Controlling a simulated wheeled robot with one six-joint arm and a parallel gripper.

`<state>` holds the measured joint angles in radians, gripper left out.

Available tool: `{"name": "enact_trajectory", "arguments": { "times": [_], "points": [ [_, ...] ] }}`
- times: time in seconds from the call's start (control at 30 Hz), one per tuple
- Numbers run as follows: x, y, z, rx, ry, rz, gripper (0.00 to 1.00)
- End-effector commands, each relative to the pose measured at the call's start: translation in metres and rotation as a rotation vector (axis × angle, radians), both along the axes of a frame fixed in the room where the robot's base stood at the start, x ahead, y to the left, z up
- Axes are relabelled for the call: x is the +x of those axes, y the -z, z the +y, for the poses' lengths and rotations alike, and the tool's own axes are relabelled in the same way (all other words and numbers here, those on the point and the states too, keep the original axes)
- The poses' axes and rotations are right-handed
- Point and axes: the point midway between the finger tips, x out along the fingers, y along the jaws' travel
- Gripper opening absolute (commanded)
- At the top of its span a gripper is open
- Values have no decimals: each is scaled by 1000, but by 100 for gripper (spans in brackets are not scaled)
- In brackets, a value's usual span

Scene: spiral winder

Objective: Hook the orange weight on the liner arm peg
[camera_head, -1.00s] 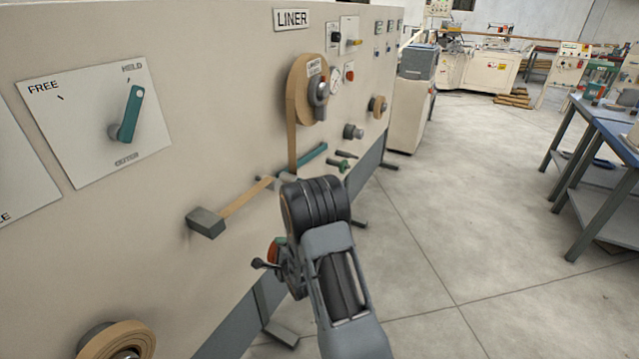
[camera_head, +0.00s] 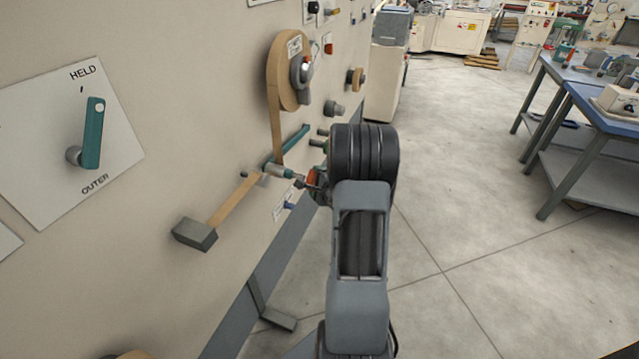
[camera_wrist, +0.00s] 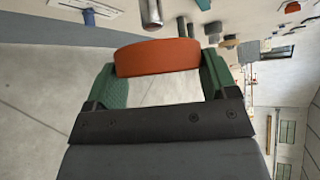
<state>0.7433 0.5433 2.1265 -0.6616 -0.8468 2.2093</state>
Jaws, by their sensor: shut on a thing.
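The orange weight (camera_wrist: 158,57) is between the two green fingers of my gripper (camera_wrist: 162,73) in the wrist view, shut on it. In the head view, only a small part of the weight (camera_head: 312,177) shows left of my dark wrist. A teal liner arm (camera_head: 297,139) slopes along the panel below the liner roll. A grey rod with a teal part (camera_head: 278,169) sticks out at its lower end, close left of the weight. In the wrist view, a shiny metal peg (camera_wrist: 151,13) is just beyond the weight. I cannot tell whether they touch.
The liner roll (camera_head: 288,72) hangs on the beige panel, its tan strip running down to the rod. A grey block (camera_head: 195,234) sits lower left on another strip. A HELD/OUTER lever (camera_head: 93,133) is at far left. Blue-topped tables (camera_head: 600,105) stand right; the floor between is open.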

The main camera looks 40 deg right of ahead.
Motion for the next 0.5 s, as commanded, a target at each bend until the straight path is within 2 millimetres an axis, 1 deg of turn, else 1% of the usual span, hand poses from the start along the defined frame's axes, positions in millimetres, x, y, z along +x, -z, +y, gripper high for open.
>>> {"name": "enact_trajectory", "arguments": {
  "times": [0.1,0.5],
  "points": [
    [10,0,6,-1,-3,-5,20],
    [37,0,19,-3,2,-6,20]
  ]
}}
